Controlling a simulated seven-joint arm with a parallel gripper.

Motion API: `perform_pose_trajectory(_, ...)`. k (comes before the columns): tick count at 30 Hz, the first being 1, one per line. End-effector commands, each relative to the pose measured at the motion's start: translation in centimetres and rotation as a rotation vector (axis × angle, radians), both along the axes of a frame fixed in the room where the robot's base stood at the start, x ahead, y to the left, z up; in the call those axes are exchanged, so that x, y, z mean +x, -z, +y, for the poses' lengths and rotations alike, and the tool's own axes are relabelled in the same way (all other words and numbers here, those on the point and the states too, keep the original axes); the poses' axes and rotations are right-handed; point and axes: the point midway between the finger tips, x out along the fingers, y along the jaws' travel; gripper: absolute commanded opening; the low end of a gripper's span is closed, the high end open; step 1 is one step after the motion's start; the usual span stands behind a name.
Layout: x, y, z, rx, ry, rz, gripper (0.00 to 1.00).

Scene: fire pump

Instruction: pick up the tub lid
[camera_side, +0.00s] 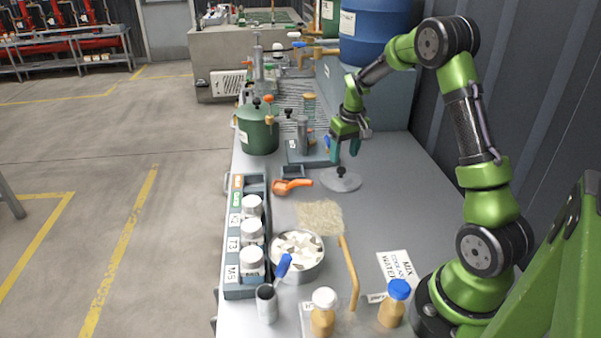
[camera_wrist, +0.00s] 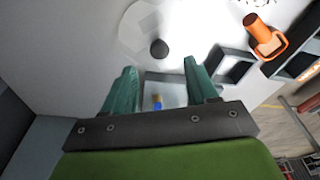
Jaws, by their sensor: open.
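The tub lid (camera_side: 336,183) is a pale, see-through disc with a black knob (camera_side: 341,171) at its middle, lying flat on the grey bench. In the wrist view the lid (camera_wrist: 134,38) and its knob (camera_wrist: 159,49) are beyond the fingertips, the knob roughly in line with the gap between them. My gripper (camera_side: 345,158) points down just above the lid, its teal fingers apart and empty. In the wrist view the gripper (camera_wrist: 159,66) shows a wide gap between its fingers. The fingers look clear of the knob.
An orange scoop (camera_side: 291,187) lies left of the lid, near a small dark square tray (camera_side: 292,172). A green tub (camera_side: 258,131) and a valve stand (camera_side: 303,139) are behind. A bowl of pale chips (camera_side: 297,254) is nearer the camera. The bench right of the lid is clear.

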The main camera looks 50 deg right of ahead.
Motion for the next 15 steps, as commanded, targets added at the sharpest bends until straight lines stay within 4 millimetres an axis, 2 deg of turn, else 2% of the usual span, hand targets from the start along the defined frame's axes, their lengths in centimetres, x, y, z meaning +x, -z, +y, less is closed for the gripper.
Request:
perform_pose_trajectory(4, 0.0, 1.2, 0.0, 0.001, 0.0, 0.002, 0.58)
perform_pose_trajectory(10, 0.3, 4.2, -0.1, 0.001, 0.001, 0.003, 0.58)
perform_pose_trajectory(15, 0.5, 5.4, -0.2, 0.0, 0.001, -0.001, 0.58)
